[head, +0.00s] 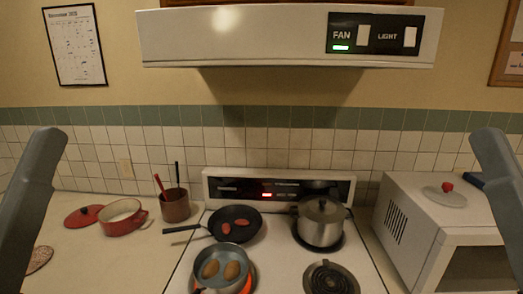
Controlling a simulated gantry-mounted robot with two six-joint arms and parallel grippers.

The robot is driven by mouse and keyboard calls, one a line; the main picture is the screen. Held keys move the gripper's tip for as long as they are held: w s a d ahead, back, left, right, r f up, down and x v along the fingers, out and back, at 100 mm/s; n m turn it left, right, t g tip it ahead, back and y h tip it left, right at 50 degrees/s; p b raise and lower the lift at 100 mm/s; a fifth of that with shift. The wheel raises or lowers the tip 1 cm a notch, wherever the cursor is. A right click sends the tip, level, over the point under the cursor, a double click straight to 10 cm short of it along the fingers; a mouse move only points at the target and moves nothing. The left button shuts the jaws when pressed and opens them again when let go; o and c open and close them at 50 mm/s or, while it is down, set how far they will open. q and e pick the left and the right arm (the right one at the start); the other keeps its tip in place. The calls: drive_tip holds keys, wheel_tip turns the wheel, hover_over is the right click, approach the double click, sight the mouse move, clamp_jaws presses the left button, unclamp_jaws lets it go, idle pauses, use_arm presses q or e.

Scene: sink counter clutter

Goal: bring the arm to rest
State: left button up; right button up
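Grey arm links of mine show at the left and right edges of the head view. Both run down and out of the frame. Neither my left nor my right gripper is in view, so I cannot see whether either holds anything.
The stove (277,262) carries a black frying pan (240,216) with reddish pieces, a lidded steel pot (320,228) and a saucepan (222,281) with brown items. A red pot (123,219) and utensil crock (175,206) stand left; a microwave (416,212) right. The range hood (240,35) hangs above.

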use_arm(q)
wheel_tip(320, 180, up, 20)
drive_tip(key=p, duration=1.6)
use_arm(e)
wheel_tip(320, 180, up, 20)
idle(4.7)
